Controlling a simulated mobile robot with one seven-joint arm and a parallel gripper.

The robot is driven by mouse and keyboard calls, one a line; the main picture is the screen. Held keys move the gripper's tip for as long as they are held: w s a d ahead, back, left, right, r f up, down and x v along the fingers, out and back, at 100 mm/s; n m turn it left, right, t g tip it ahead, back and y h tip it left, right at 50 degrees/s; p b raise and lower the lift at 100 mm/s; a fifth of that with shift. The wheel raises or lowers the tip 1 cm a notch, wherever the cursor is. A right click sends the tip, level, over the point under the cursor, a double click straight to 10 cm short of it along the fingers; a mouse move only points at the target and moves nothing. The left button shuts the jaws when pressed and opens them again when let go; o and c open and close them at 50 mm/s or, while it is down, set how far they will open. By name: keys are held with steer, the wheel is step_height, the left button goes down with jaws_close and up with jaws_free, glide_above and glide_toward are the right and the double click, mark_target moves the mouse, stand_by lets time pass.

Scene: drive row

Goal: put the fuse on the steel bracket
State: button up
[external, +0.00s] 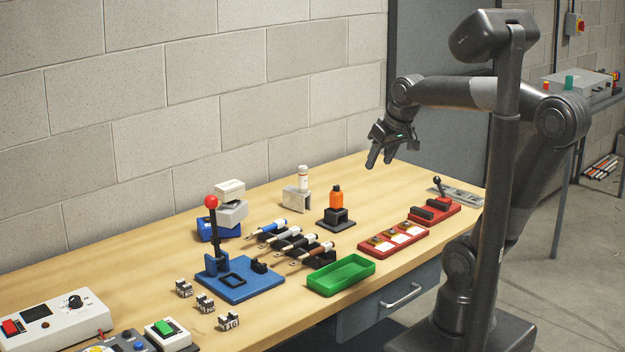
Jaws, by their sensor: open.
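A white upright cylinder with a brownish band near its top, which looks like the fuse (303,181), stands on top of a grey steel bracket (296,201). The bracket sits on the wooden table near the wall, at the middle of the external view. My gripper (380,160) is open and empty, with its fingers pointing down. It is raised above the far part of the table, to the right of the bracket and apart from it. The fine markings on the cylinder are too small to read.
Several handled tools (290,241) lie in black rests in front, beside a green tray (341,274). A blue lever fixture (240,280) and stacked boxes (230,212) are left. The table below my gripper is clear.

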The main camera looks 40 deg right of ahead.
steer(key=s+f+n, duration=0.1)
steer(key=s+f, duration=0.3)
steer(key=s, duration=0.2)
steer(key=shift+a+f+t, duration=0.2)
steer(key=shift+a+t, duration=0.15)
steer(key=shift+t, duration=0.05)
steer(key=shift+s, duration=0.1)
stand_by(0.7)
